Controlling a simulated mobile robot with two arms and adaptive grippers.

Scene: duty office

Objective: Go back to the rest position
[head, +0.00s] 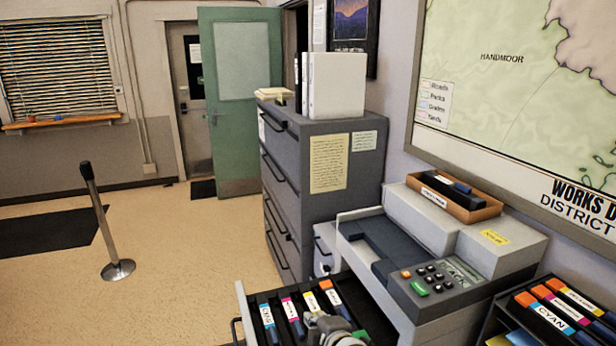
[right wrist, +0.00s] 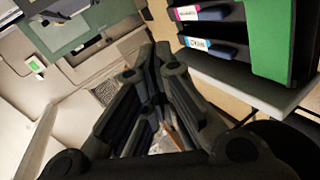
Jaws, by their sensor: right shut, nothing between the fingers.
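My right gripper (head: 318,320) shows at the bottom edge of the head view, over an open drawer (head: 242,304) that holds several labelled cartridges. Most of my right arm is below the frame. In the right wrist view the right gripper (right wrist: 155,52) has its dark fingers together, with nothing between them. Whether it touches the drawer or a cartridge I cannot tell. My left gripper is not in view.
A grey printer (head: 440,215) with a button panel stands right of the drawer, with an orange-brown tray (head: 480,210) on top. A cartridge rack (head: 490,325) is at lower right. A filing cabinet (head: 290,170) stands behind. A post (head: 100,220) stands on open floor at left.

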